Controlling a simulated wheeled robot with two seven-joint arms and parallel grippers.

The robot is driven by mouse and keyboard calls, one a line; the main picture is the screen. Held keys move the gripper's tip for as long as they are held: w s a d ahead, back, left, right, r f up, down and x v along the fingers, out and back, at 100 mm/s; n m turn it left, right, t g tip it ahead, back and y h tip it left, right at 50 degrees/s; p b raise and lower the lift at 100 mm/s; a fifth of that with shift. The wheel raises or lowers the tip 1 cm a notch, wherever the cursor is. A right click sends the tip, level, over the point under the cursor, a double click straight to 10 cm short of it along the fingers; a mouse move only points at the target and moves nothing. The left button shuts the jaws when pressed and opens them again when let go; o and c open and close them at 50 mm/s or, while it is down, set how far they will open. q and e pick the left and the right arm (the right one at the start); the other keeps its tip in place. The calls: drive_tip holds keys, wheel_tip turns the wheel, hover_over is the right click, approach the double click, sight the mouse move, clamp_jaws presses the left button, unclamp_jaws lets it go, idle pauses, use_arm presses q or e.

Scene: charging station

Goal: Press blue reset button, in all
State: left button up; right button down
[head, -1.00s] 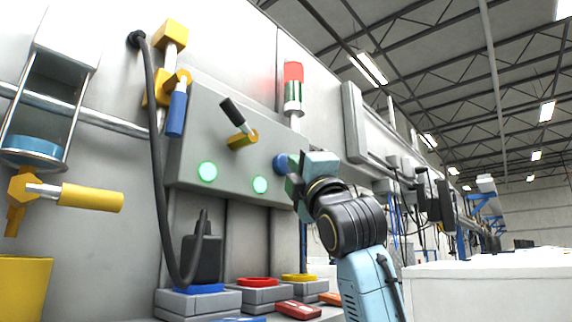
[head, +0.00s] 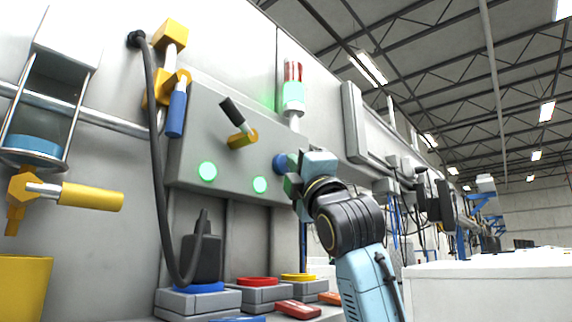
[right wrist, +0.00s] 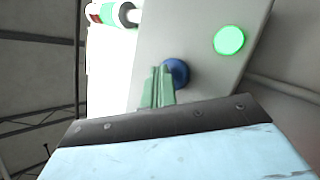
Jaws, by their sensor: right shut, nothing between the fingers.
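The blue reset button (head: 280,163) is on the right end of the grey panel (head: 215,130). It also shows in the right wrist view (right wrist: 176,72), partly covered by my green fingertips. My right gripper (head: 292,184) is shut and empty, its tips at the button; the tips look in contact with it or very close in the right wrist view (right wrist: 160,88). Two green lamps (head: 207,171) are lit on the panel. The signal tower (head: 293,96) above the panel glows green. My left gripper is not in view.
A black lever (head: 238,122) with a yellow base sticks out of the panel. A black cable (head: 158,150) runs down to a plug (head: 203,255) on a blue-ringed socket. Red and yellow ringed sockets stand beside it. A yellow-handled valve (head: 90,197) is at left.

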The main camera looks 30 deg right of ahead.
drive_tip(key=shift+s+d, duration=0.2)
drive_tip(key=shift+s, duration=0.35)
drive_tip(key=shift+s+d+b, duration=0.25)
drive_tip(key=shift+s+d, duration=0.05)
drive_tip(key=shift+s, duration=0.5)
drive_tip(key=shift+s+d+b, duration=0.3)
drive_tip(key=shift+s+d, duration=0.05)
drive_tip(key=shift+s, duration=0.4)
drive_tip(key=shift+s+d+b, duration=0.25)
drive_tip(key=shift+s+d, duration=0.05)
drive_tip(key=shift+s, duration=0.5)
drive_tip(key=shift+f, duration=0.1)
